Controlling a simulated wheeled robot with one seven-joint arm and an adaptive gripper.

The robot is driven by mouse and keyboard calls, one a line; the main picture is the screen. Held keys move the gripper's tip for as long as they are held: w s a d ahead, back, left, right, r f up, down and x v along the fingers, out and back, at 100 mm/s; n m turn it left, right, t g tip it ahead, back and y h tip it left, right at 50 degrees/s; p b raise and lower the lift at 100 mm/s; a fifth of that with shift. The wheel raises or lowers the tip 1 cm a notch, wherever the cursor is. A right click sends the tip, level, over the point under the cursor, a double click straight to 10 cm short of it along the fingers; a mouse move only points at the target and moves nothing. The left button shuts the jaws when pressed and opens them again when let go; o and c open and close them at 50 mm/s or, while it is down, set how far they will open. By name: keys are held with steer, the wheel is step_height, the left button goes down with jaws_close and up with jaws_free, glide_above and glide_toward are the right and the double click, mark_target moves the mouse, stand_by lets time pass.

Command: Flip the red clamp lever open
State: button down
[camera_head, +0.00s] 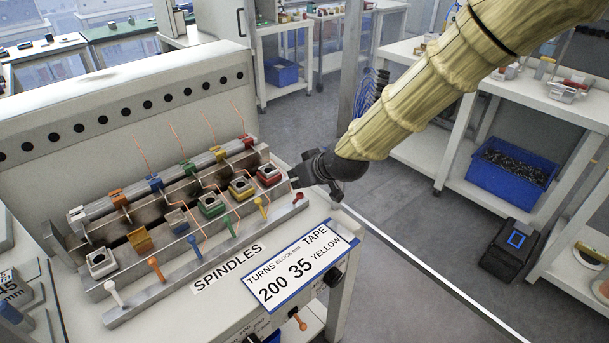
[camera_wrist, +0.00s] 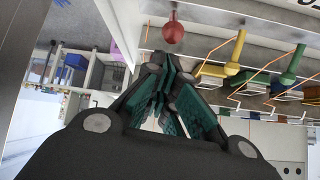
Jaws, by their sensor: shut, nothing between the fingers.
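The red clamp lever (camera_head: 298,197) is at the right end of the front row of coloured levers on the spindle rack. In the wrist view the red lever (camera_wrist: 173,30) shows as a rounded red end just beyond my fingertips. My gripper (camera_head: 296,181) is shut and empty, close beside the red lever at the rack's right end. In the wrist view my gripper's fingers (camera_wrist: 168,88) are together, below the red lever in the picture. I cannot tell whether they touch it. The red-topped block (camera_head: 268,174) sits behind the lever.
The yellow lever (camera_head: 261,208) and green lever (camera_head: 228,225) stand to the left, with thin copper wires rising among the blocks. A label card (camera_head: 304,265) lies in front on the bench. Free floor lies right of the bench.

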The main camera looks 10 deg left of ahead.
steer(key=shift+r+p, duration=0.65)
steer(key=shift+r, duration=0.15)
steer(key=shift+d, duration=0.1)
steer(key=s+d+r+p, duration=0.1)
steer(key=s+d, duration=0.5)
steer(key=d, duration=0.1)
steer(key=shift+d+p, duration=0.35)
